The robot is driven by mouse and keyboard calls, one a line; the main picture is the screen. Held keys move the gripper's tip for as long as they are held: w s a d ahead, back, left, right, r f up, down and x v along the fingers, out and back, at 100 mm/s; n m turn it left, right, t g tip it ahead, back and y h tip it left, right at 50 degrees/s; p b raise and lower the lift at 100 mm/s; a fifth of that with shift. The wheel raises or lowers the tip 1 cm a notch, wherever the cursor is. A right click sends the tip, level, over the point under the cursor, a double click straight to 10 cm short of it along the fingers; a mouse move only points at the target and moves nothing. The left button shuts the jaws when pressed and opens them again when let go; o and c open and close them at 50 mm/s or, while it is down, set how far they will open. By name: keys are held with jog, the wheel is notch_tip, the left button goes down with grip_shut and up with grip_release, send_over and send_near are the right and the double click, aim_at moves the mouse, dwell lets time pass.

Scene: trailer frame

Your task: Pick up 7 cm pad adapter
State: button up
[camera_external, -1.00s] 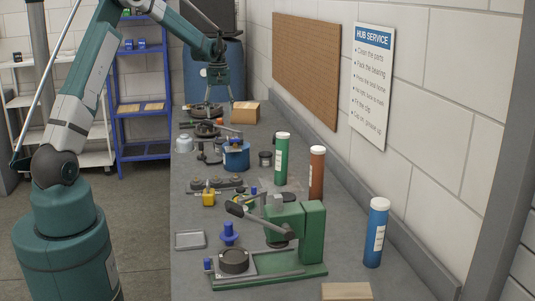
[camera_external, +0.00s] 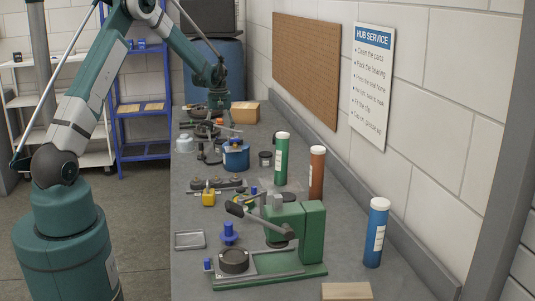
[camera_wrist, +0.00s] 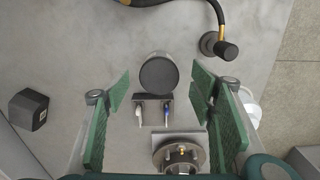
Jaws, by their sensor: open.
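My gripper (camera_external: 216,108) is open over the far part of the bench, close above dark parts. In the wrist view my gripper (camera_wrist: 161,100) has its green finger pads spread wide with nothing held between them. A dark round disc (camera_wrist: 158,74) lies between the far fingertips. Below it in that view are a small dark block (camera_wrist: 153,110) with white and blue pieces, and a grey round hub (camera_wrist: 181,155) with a brass centre. I cannot tell which piece is the 7 cm pad adapter. A rack (camera_external: 217,185) holds several dark round pieces mid-bench.
A cardboard box (camera_external: 245,112) stands right of my gripper. A black hose fitting (camera_wrist: 220,45) and a dark angular object (camera_wrist: 28,108) flank it in the wrist view. Green (camera_external: 281,160), brown (camera_external: 316,174) and blue (camera_external: 376,232) tubes and a green press (camera_external: 300,235) stand nearer.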

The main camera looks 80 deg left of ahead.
aim_at(221, 141)
jog(key=shift+f, duration=0.85)
jog(key=shift+a+f, duration=0.2)
jog(key=shift+f, duration=2.4)
jog(key=c, duration=1.3)
